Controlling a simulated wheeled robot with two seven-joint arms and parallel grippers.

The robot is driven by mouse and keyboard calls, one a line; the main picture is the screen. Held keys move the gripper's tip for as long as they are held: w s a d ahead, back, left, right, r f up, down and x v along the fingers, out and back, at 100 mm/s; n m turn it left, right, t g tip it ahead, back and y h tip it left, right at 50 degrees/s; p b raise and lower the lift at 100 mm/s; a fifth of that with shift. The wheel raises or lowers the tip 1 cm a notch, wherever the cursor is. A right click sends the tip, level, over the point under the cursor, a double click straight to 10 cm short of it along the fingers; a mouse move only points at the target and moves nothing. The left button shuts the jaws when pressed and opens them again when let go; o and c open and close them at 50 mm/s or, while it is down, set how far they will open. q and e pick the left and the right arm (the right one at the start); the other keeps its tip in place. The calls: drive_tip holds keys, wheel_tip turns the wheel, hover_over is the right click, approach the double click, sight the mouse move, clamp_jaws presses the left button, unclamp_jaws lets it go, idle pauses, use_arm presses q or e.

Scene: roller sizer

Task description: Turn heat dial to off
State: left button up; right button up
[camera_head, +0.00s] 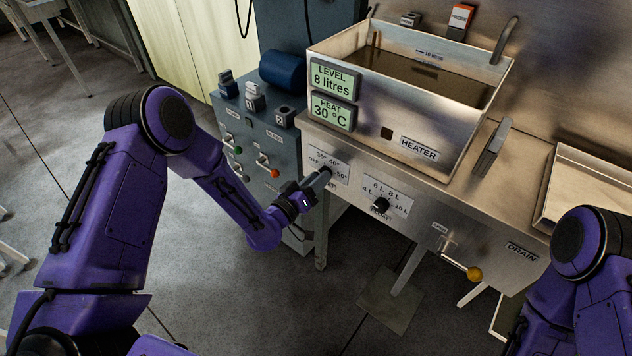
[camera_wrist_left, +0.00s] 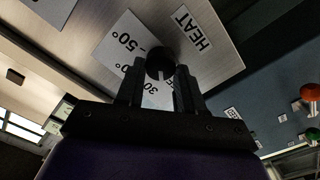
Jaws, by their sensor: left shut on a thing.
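The heat dial (camera_wrist_left: 160,63) is a small round black knob on a white plate (camera_head: 327,163) on the steel front of the tank bench. My left gripper (camera_head: 320,182) is at the dial, its two fingers (camera_wrist_left: 160,75) closed on either side of it in the left wrist view. The plate's 50° and 30° marks show, but the off mark is mostly hidden by a finger in that view. The dial's exact setting is hard to read. The heat display (camera_head: 332,112) reads 30 °C. My right gripper is out of view; only part of that arm shows at lower right.
A black level dial (camera_head: 380,205) is just right of the heat dial. A yellow-knobbed drain lever (camera_head: 474,273) sticks out farther right. The steel tank (camera_head: 440,140) holds dark liquid above. A blue-grey control cabinet (camera_head: 255,140) with buttons stands left of the bench.

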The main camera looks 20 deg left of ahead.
use_arm(q)
drive_tip(key=shift+a+n+b, duration=0.1)
drive_tip(key=shift+n+b, duration=0.4)
drive_tip(key=shift+n, duration=1.8)
drive_tip(key=o, duration=1)
drive_tip(key=shift+o, duration=0.2)
drive_tip(key=b+v, duration=0.1)
drive_tip(key=v, duration=0.9)
drive_tip(key=shift+s+b, duration=0.25)
drive_tip(key=shift+b, duration=0.05)
